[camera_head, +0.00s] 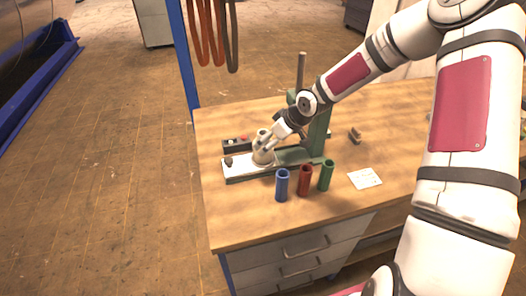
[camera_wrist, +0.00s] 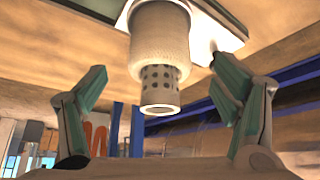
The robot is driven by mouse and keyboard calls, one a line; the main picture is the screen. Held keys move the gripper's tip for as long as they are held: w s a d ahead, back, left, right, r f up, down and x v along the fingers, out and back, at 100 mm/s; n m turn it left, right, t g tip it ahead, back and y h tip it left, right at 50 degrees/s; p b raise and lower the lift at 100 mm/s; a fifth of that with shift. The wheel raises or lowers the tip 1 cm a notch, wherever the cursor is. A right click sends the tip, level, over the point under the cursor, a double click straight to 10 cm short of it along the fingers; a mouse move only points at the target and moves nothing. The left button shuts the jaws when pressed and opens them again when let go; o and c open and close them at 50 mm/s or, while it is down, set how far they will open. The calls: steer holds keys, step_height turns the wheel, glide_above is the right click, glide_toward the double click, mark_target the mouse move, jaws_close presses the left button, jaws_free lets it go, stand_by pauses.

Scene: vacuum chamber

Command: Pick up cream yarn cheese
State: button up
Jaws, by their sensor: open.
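The cream yarn cheese (camera_head: 263,157) stands on the white plate of a green winding machine on the wooden bench. In the wrist view the cream yarn cheese (camera_wrist: 160,45) shows as a pale wound cylinder on a perforated tube, the tube end pointing toward my gripper. My gripper (camera_head: 268,141) is at the cheese in the head view. In the wrist view its two green-grey fingers (camera_wrist: 165,108) are spread wide, one on each side of the tube, with clear gaps. Contact is not visible.
Blue (camera_head: 282,186), red (camera_head: 305,181) and green (camera_head: 326,175) tubes stand in front of the machine. The machine's green column (camera_head: 320,133) rises close to the right of my gripper. A white card (camera_head: 365,178) lies to the right. The bench's front left is clear.

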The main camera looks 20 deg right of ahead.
mark_target(263, 146)
steer(key=x, duration=0.6)
steer(key=shift+r, duration=0.15)
steer(key=shift+w, duration=0.1)
steer(key=c, duration=1.4)
